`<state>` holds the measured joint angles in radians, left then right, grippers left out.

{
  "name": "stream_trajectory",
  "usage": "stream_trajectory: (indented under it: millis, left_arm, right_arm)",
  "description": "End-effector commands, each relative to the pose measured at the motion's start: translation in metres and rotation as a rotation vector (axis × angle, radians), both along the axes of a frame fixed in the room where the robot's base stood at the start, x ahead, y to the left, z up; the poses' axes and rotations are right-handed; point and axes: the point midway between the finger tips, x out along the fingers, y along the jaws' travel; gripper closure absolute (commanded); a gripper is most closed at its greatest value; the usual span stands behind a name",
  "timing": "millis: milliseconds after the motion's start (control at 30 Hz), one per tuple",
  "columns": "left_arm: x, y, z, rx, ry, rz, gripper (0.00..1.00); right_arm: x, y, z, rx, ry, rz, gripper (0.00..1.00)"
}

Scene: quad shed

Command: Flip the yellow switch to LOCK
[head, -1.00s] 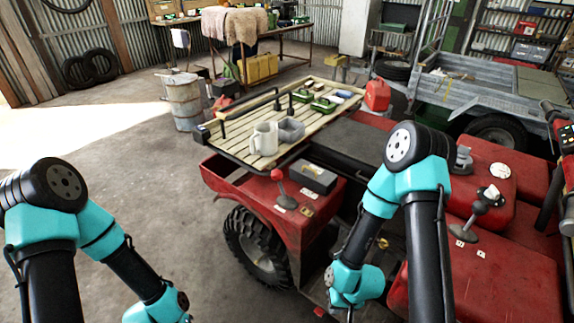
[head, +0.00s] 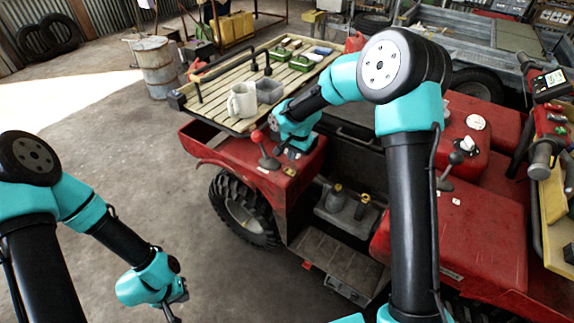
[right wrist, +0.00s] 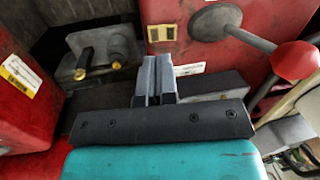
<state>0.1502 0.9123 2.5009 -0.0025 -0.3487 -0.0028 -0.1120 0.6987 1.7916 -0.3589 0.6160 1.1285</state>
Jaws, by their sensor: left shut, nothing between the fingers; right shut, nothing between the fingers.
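A small yellow plate (right wrist: 162,32), perhaps the yellow switch, is on the red fender beside the red-knobbed lever (right wrist: 296,60). In the head view a small yellow spot (head: 290,171) shows on the fender, right of that lever (head: 257,137). Its setting and any LOCK lettering are too small to read. My right gripper (right wrist: 155,78) is shut and empty; its fingers point toward the fender, just below the yellow plate in the right wrist view. In the head view its fingertips are hard to make out. My left gripper (head: 172,312) is shut and empty, low over the floor at the left.
Gold-knobbed hardware (right wrist: 98,55) is at upper left in the wrist view. A second lever (head: 455,160) stands at right.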

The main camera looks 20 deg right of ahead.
Motion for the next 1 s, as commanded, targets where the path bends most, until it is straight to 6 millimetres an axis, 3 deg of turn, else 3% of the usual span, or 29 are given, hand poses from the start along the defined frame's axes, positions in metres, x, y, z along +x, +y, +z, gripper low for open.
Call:
stream_trajectory:
  millis: [100, 300, 733, 1000]
  left_arm:
    - [0.0, 0.0, 0.0, 0.0, 0.0, 0.0, 1.0]
    - [0.0, 0.0, 0.0, 0.0, 0.0, 0.0, 1.0]
    - [0.0, 0.0, 0.0, 0.0, 0.0, 0.0, 1.0]
    - [0.0, 0.0, 0.0, 0.0, 0.0, 0.0, 1.0]
  right_arm:
    - [0.017, -0.001, 0.033, -0.032, -0.005, -0.07, 1.0]
    - [0.024, -0.003, 0.052, -0.052, -0.004, -0.118, 1.0]
    - [0.024, -0.003, 0.045, -0.052, -0.002, -0.117, 1.0]
    - [0.027, 0.0, 0.011, -0.052, 0.0, -0.116, 1.0]
